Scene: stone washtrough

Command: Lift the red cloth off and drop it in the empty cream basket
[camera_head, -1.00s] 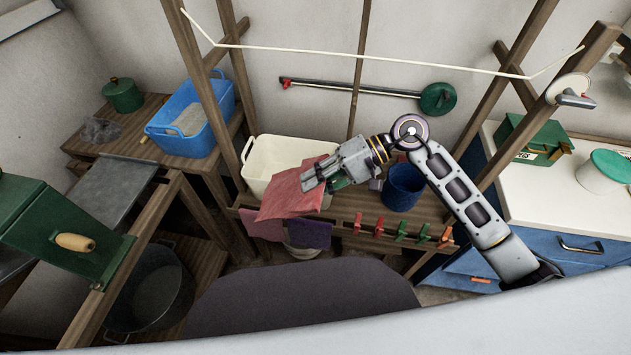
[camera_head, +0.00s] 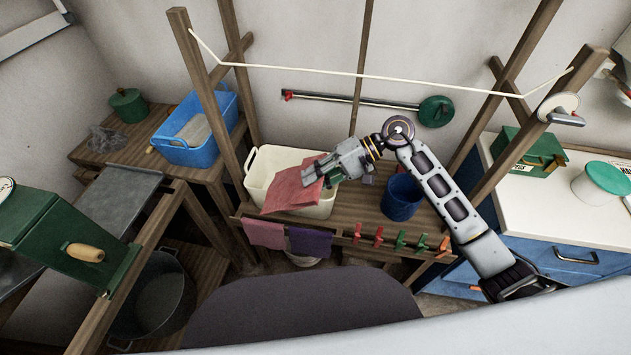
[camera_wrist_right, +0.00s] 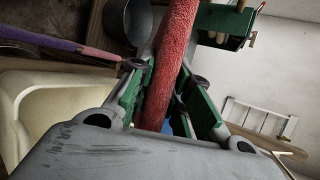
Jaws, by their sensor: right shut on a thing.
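The red cloth (camera_head: 292,189) hangs from my right gripper (camera_head: 317,171), which is shut on it. In the head view the cloth is over the cream basket (camera_head: 262,164) and covers part of its opening. The cloth's lower end lies in front of the basket's near wall; I cannot tell whether it touches the rim. In the right wrist view the red cloth (camera_wrist_right: 172,65) runs between the green-padded fingers (camera_wrist_right: 165,100), and the cream basket (camera_wrist_right: 50,115) shows at the left. The visible inside of the basket is bare. My left gripper is not in view.
A pink cloth (camera_head: 263,233) and a purple cloth (camera_head: 309,241) hang over the shelf's front edge. A blue bucket (camera_head: 401,197) stands right of the basket. Several pegs (camera_head: 400,240) line the front edge. A cord (camera_head: 370,75) spans the wooden posts above.

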